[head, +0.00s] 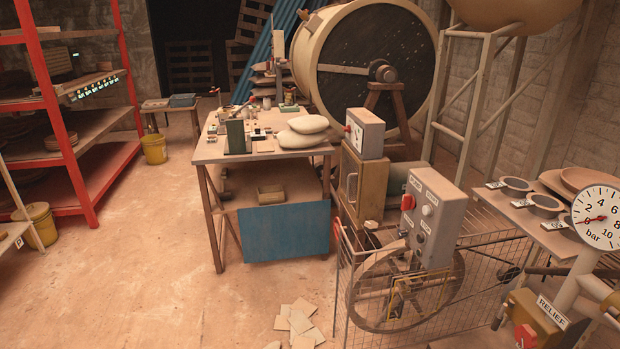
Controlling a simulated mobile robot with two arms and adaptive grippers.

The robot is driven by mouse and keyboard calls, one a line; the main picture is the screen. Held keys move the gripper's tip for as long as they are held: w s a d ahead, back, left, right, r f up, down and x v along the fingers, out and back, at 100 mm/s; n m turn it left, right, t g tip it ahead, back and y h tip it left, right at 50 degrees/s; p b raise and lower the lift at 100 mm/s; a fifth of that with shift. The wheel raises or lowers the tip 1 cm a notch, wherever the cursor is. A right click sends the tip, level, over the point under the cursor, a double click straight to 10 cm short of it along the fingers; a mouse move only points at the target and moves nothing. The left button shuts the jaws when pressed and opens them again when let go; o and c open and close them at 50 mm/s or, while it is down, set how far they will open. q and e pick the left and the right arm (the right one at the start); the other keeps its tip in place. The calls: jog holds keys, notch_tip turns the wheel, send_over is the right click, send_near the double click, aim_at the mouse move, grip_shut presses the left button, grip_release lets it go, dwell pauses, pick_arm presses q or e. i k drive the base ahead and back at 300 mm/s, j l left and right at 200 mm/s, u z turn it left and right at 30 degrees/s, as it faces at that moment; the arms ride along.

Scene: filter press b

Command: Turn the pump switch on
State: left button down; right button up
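A grey control box (432,218) stands above a wire-mesh guard at right of centre, with small labels and round knobs on its front. A label that seems to read PUMP (416,184) is on its upper left part. A red switch handle (407,202) sticks out at the box's left edge. Its setting is too small to tell. Neither of my grippers is in view.
A spoked wheel (405,290) and mesh guard stand below the box. A second grey box (364,134) with a red knob sits behind. A pressure gauge (598,216) and RELIEF box (537,318) are at right. A cluttered workbench (207,152) is left; open floor lies left front.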

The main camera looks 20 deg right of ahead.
aim_at(408, 202)
jog(key=i, duration=0.6)
jog(key=i+j+z, duration=0.1)
jog(key=i, duration=0.45)
jog(key=i+j, duration=0.15)
jog(key=i, duration=0.45)
jog(key=i+z, duration=0.25)
jog(key=z, duration=0.15)
jog(key=i+j+z, duration=0.2)
jog(key=z, duration=0.2)
jog(key=i+j+z, duration=0.25)
jog(key=z, duration=0.15)
jog(key=i+j+z, duration=0.2)
jog(key=z, duration=0.2)
jog(key=i+j+z, duration=0.15)
jog(key=j+z, duration=0.25)
